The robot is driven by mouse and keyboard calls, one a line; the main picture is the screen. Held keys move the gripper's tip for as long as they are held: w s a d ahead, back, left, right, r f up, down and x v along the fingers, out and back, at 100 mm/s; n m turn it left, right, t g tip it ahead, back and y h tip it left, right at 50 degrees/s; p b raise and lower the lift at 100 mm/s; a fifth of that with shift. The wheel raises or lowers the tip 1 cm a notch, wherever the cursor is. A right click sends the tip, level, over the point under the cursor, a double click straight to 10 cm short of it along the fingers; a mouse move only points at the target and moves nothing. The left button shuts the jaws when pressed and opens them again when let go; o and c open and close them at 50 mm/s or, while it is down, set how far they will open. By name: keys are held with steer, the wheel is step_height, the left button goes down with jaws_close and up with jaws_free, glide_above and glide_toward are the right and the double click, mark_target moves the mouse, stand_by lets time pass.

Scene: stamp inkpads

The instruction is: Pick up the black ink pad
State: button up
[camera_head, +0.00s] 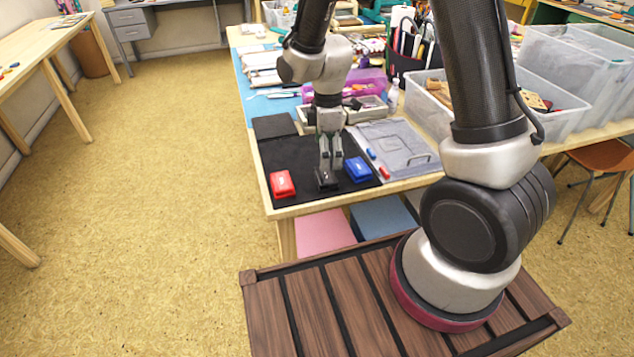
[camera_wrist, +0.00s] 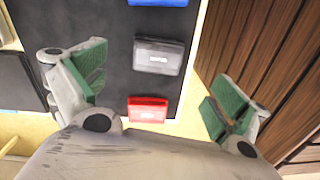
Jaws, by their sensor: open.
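The black ink pad (camera_head: 326,181) lies on a dark mat near the table's front edge, between the red ink pad (camera_head: 282,184) and the blue ink pad (camera_head: 357,169). My gripper (camera_head: 330,167) points down at the black ink pad in the head view and partly covers it. In the wrist view the black ink pad (camera_wrist: 158,57) looks dark grey and lies between the spread green-padded fingers of my gripper (camera_wrist: 158,93), towards the top. The red ink pad (camera_wrist: 148,109) shows below it, and the blue ink pad (camera_wrist: 157,2) is cut off at the top edge.
The dark mat (camera_head: 268,157) covers the front corner of the wooden table. A grey clear-topped case (camera_head: 395,146) with small red and blue items lies right of the mat. A plastic bin (camera_head: 430,110) stands further right. Open floor (camera_head: 150,170) lies left.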

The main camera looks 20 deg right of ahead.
mark_target(326, 175)
steer(key=shift+w+a+f+n, duration=0.15)
steer(key=shift+w+n, duration=0.2)
steer(key=shift+n, duration=0.35)
steer(key=f, duration=0.7)
steer(key=shift+s+f, duration=0.25)
steer(key=shift+s, duration=0.05)
steer(key=c, duration=1.6)
steer(key=shift+r, duration=0.1)
